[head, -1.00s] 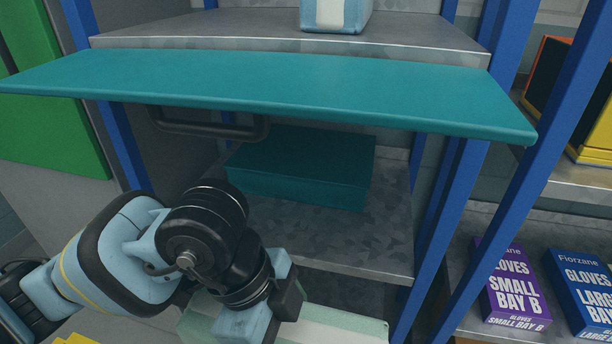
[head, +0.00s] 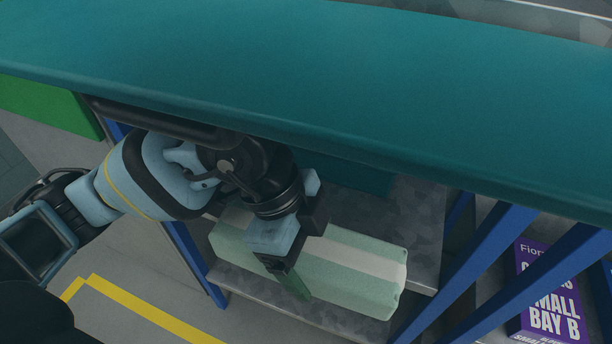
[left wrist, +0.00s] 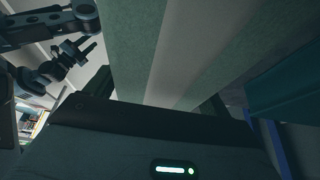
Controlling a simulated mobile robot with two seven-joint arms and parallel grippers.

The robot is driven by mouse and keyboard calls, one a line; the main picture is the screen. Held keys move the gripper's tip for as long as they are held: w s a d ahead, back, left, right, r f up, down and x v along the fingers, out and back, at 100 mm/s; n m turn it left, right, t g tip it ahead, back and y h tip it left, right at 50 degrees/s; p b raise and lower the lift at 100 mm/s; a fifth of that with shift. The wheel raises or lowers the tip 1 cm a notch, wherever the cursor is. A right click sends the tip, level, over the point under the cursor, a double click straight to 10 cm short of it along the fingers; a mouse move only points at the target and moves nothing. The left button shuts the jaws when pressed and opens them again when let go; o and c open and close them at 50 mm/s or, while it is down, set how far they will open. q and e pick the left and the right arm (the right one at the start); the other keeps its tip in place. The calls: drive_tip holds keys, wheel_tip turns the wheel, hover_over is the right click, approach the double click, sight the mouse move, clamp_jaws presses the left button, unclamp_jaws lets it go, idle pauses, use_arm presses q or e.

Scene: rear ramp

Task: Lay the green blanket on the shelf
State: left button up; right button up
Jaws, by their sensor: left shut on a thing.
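The green blanket (head: 372,262) is a long folded bundle, pale green with a whitish stripe. My left gripper (head: 292,272) is shut on its near side, left of the middle, in the head view. In the left wrist view the blanket (left wrist: 135,45) fills much of the top. The grey metal shelf (head: 405,215) shows behind and above the blanket, and a lower shelf (head: 255,285) shows below it. I cannot tell whether the blanket touches either one. In the left wrist view dark arm parts with small fingers (left wrist: 82,50), probably my right gripper, show at upper left.
A wide teal board (head: 330,75) hangs over my left arm, with a dark handle bar (head: 165,122) beneath. A teal box on the shelf is mostly hidden. Blue posts (head: 455,275) and a purple glove box (head: 548,295) stand right. Floor at lower left is open.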

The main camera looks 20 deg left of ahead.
use_arm(q)
drive_tip(key=w+a+b, duration=0.1)
drive_tip(key=w+a, duration=0.1)
drive_tip(key=w, duration=0.2)
drive_tip(key=w+a+f+b, duration=0.1)
drive_tip(key=w+a, duration=0.1)
drive_tip(key=w, duration=0.2)
drive_tip(key=w+a+b, duration=0.1)
drive_tip(key=w+a, duration=0.2)
drive_tip(key=w, duration=0.1)
drive_tip(key=shift+f, duration=0.2)
drive_tip(key=shift+w+a+r, duration=0.1)
drive_tip(key=shift+w+a, duration=0.05)
drive_tip(key=shift+w, duration=0.2)
use_arm(e)
drive_tip(key=f, duration=0.3)
drive_tip(key=shift+w+d, duration=0.15)
drive_tip(key=shift+d, duration=0.2)
use_arm(q)
drive_tip(key=shift+f+b, duration=0.85)
drive_tip(key=shift+f, duration=1.05)
drive_tip(key=shift+r, duration=0.1)
use_arm(e)
drive_tip(key=shift+s+f+g, duration=0.3)
drive_tip(key=shift+s+f, duration=0.4)
drive_tip(key=shift+f, duration=0.25)
